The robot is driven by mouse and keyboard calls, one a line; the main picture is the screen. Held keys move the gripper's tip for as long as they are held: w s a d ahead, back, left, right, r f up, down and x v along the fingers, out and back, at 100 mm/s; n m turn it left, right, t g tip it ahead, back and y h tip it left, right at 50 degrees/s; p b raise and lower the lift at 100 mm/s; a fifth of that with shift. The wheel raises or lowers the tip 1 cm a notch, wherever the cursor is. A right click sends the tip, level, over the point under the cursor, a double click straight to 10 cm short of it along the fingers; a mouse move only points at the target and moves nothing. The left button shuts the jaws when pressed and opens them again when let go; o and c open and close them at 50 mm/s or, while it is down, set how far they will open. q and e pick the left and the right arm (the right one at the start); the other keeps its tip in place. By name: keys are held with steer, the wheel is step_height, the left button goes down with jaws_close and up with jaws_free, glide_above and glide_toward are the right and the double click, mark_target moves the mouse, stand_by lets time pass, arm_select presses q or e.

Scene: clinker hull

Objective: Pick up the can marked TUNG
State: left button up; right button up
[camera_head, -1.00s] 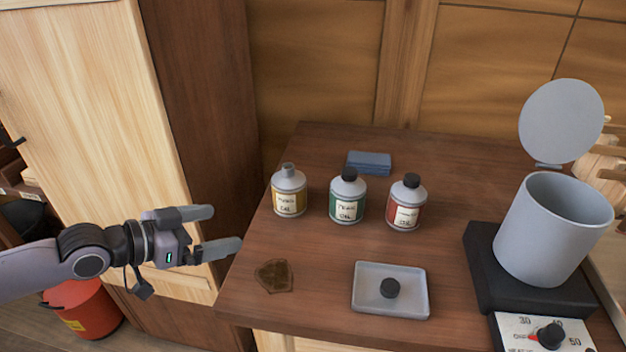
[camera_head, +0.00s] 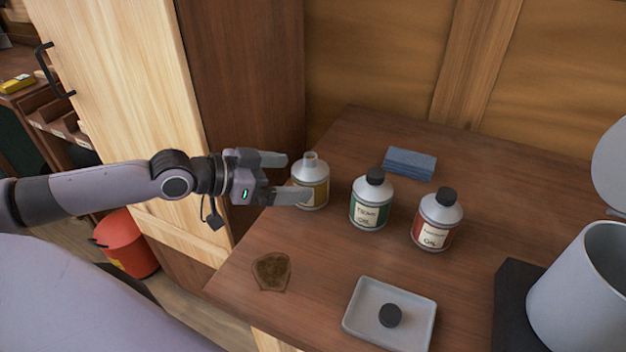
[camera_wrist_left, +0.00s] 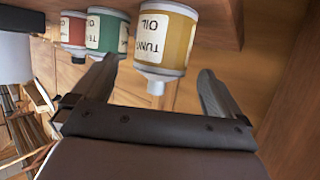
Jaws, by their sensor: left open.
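The can marked TUNG (camera_head: 315,190) is a yellow-labelled can with a grey top and an open, uncapped neck. It stands upright at the left of a row of three. The left wrist view, upside down, shows its TUNG OIL label (camera_wrist_left: 166,35). My left gripper (camera_head: 295,178) is open and empty at the can's left side, fingers pointing at it. The near fingertip overlaps the can's left edge in the head view; I cannot tell if it touches. In the left wrist view the can lies ahead, between the finger lines. My right gripper is not in view.
A green-labelled can (camera_head: 370,203) and a red-labelled can (camera_head: 436,222), both black-capped, stand to the right. A grey tray (camera_head: 360,330) holds a black cap (camera_head: 390,315). A brown stain (camera_head: 271,271), a blue folded cloth (camera_head: 409,163) and a grey pot (camera_head: 580,290) are on the bench.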

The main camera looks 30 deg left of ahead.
mark_target(295, 173)
arm_select(q)
steer(key=shift+r+p+x, duration=0.15)
steer(key=shift+p+x, duration=0.05)
steer(key=shift+x, duration=0.85)
steer(key=shift+r+p+x, duration=0.15)
steer(key=shift+x, duration=1.75)
steer(key=shift+a, duration=0.1)
